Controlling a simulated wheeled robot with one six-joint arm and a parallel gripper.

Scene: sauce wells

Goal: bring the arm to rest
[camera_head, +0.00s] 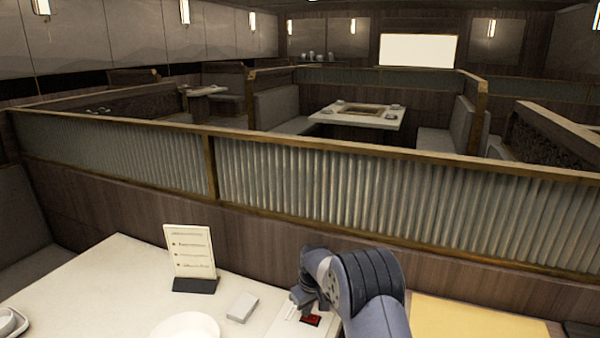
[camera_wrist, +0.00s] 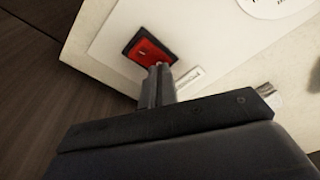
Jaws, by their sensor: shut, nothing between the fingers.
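My gripper (camera_wrist: 160,70) is shut and empty in the wrist view. Its fingertips overlap the near edge of a red-filled dark square well (camera_wrist: 146,48) in that picture; I cannot tell if they touch it. In the head view my gripper (camera_head: 303,302) hangs low over the front part of the white table (camera_head: 95,275), and my arm bends down from the right. The red well also shows there (camera_head: 312,320), just below and right of the gripper. My arm hides part of the table behind it.
A menu stand (camera_head: 191,258) and a small pale block (camera_head: 242,307) stand left of my gripper. A white plate (camera_head: 188,328) is at the front, with a bowl (camera_head: 12,322) far left. A ribbed partition (camera_head: 350,195) runs behind the table. A yellow surface (camera_head: 470,322) lies right.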

